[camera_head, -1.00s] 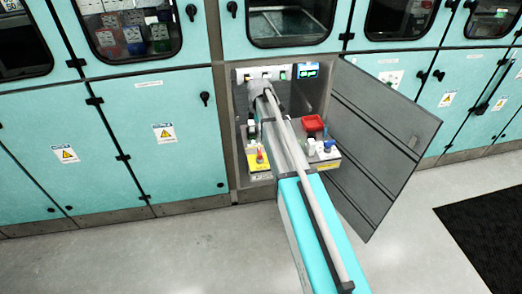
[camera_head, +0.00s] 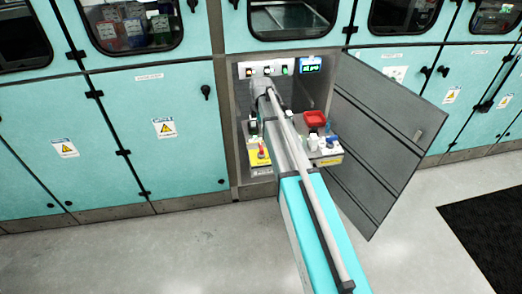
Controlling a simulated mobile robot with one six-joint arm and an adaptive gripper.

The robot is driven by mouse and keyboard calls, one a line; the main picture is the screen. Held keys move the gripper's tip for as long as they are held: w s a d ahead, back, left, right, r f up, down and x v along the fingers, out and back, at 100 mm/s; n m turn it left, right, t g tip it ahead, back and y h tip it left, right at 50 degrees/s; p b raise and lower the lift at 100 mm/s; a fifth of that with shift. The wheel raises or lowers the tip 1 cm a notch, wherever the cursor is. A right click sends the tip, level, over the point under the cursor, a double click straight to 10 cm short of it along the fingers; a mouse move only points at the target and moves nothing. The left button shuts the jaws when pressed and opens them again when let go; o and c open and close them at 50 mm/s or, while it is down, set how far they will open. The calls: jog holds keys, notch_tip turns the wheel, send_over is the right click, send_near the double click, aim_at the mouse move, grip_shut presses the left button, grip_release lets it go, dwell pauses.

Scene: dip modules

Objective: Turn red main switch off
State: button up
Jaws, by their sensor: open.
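A red switch knob (camera_head: 261,154) stands on a yellow panel (camera_head: 260,163) at the lower left inside the open cabinet, just left of my arm. It is small, so I cannot read its setting. My arm reaches into the cabinet, and its grey wrist (camera_head: 260,86) is above the red switch, near the upper panel. The fingers of my gripper do not show; the wrist and arm hide that area. Nothing visible touches the red switch.
A red bin-like part (camera_head: 315,119) and a module with white and blue knobs (camera_head: 326,144) are right of my arm. White switches (camera_head: 267,71) and a lit display (camera_head: 311,65) line the top. The open grey door (camera_head: 385,145) bounds the right. The floor in front is clear.

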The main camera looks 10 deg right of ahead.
aim_at(261, 146)
jog(key=shift+f+b, duration=5.1)
jog(key=shift+f, duration=0.35)
